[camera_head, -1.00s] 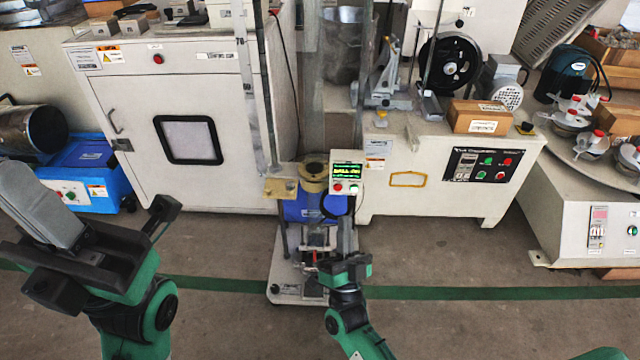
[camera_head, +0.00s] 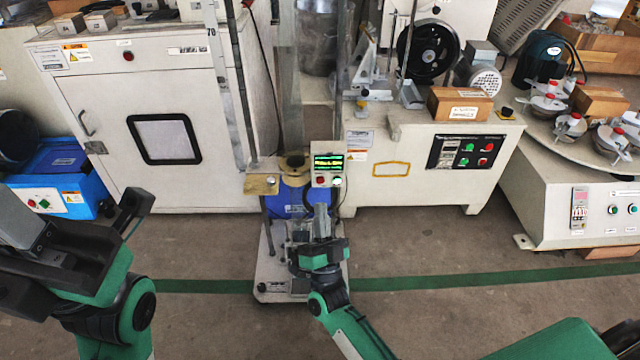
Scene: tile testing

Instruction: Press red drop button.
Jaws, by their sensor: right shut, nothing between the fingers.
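The red button (camera_head: 320,181) is at the lower left of a small white control box (camera_head: 328,150) with a lit green display. A green button (camera_head: 337,181) sits to its right. The box is mounted on the drop tester, beside its clear vertical tube. My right gripper (camera_head: 321,208) is shut and empty, its fingers pointing up just below the red button. A small gap seems to separate them, but depth is hard to judge. My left gripper (camera_head: 95,222) is at the left, away from the box; its jaw state is unclear.
A blue part (camera_head: 294,197) of the tester sits behind my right fingers, above a white base (camera_head: 268,285). A white cabinet (camera_head: 215,150) stands left, and a white bench machine with other red and green buttons (camera_head: 465,153) stands right. The floor in front is open.

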